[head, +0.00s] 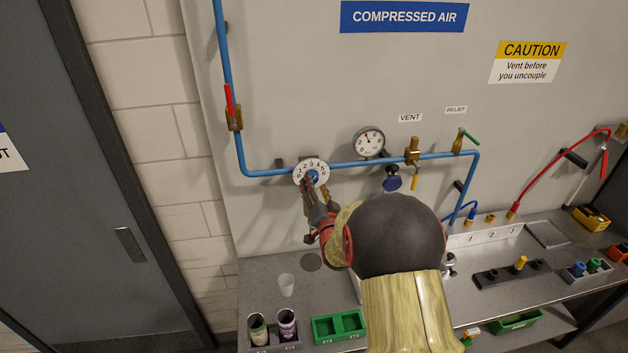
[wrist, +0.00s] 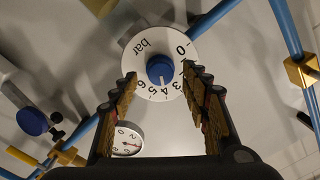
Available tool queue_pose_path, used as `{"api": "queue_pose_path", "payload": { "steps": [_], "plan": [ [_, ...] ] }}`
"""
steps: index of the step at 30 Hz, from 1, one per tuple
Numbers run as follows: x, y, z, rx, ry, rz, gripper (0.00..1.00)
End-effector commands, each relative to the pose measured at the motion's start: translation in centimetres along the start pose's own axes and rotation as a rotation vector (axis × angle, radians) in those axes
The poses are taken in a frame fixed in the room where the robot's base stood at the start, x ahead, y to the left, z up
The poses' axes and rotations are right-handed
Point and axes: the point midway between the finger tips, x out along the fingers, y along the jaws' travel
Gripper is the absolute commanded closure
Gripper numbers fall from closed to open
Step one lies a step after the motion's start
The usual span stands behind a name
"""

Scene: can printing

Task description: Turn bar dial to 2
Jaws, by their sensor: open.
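The bar dial (head: 318,163) is a white disc numbered from 0 to 6 on the blue pipe, with a blue knob (wrist: 160,69) at its centre. In the wrist view the dial face (wrist: 145,42) shows upside down with the word "bar". My gripper (head: 309,184) is open at the dial. In the wrist view its fingers stand on either side of the knob, with gaps, and partly cover the dial's rim. Whether they touch the disc is unclear.
A red-handled valve (head: 234,117) is on the upright pipe. A brass vent valve (head: 412,151) lies further right. A bench (head: 262,281) holds a cup and cans below.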

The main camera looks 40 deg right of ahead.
Motion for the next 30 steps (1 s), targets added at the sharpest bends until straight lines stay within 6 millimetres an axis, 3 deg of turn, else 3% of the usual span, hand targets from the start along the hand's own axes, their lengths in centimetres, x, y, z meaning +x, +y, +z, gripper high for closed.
{"api": "queue_pose_path", "payload": {
  "steps": [6, 17, 30],
  "plan": [
    [2.0, 0.0, -0.1, 0.0, -0.001, 0.001, 0.53],
    [2.4, 0.0, 0.0, 0.0, -0.001, 0.001, 0.53],
    [2.4, 0.0, 0.0, 0.0, 0.0, 0.001, 0.78]
  ]
}}
